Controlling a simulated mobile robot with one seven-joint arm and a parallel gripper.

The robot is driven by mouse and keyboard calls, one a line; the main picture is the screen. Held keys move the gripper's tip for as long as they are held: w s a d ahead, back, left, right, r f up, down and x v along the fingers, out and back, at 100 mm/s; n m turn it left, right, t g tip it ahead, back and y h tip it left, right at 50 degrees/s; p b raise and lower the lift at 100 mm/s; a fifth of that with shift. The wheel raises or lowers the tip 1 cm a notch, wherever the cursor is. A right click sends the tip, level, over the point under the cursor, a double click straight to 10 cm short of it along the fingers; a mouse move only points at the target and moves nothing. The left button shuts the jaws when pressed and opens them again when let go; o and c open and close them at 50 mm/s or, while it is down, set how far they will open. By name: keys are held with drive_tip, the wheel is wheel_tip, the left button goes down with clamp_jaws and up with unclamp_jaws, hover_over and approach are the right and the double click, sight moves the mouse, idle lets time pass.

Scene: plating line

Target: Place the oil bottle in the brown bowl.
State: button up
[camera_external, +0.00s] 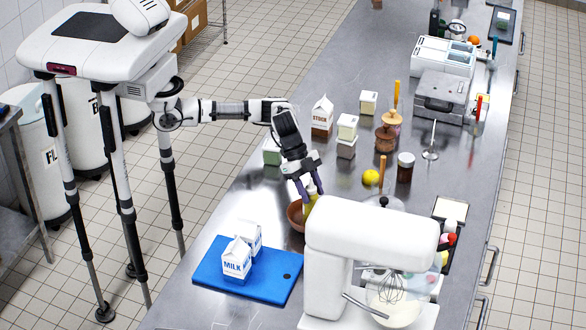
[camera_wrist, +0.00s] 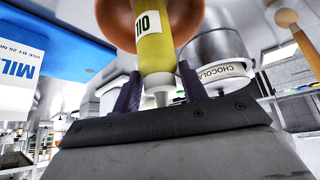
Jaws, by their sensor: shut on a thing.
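The oil bottle (camera_wrist: 157,48) is yellow-green with a white label reading OIL and a pale cap. My gripper (camera_wrist: 160,92) is shut on it near the cap end, with a purple finger on each side. In the external view my gripper (camera_external: 308,190) points down at the brown bowl (camera_external: 295,215), and the bottle (camera_external: 311,204) shows only in part beside the fingers. The bowl's rim also shows in the wrist view (camera_wrist: 113,20), behind the bottle's far end. The bottle's base overlaps the bowl; I cannot tell whether it touches the bowl's floor.
A white stand mixer (camera_external: 365,235) stands close to the right of the bowl. A blue board (camera_external: 245,275) with two milk cartons (camera_external: 238,258) lies in front left. A yellow lemon (camera_external: 370,177), a dark jar (camera_external: 405,168) and several cartons stand behind.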

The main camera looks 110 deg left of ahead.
drive_tip(key=shift+f, duration=0.2)
drive_tip(key=shift+f, duration=0.15)
drive_tip(key=o, duration=1.4)
drive_tip(key=shift+c, duration=0.2)
drive_tip(key=shift+r, duration=0.25)
drive_tip(key=b+v, duration=0.2)
drive_tip(key=v, duration=1)
drive_tip(key=shift+b, duration=0.3)
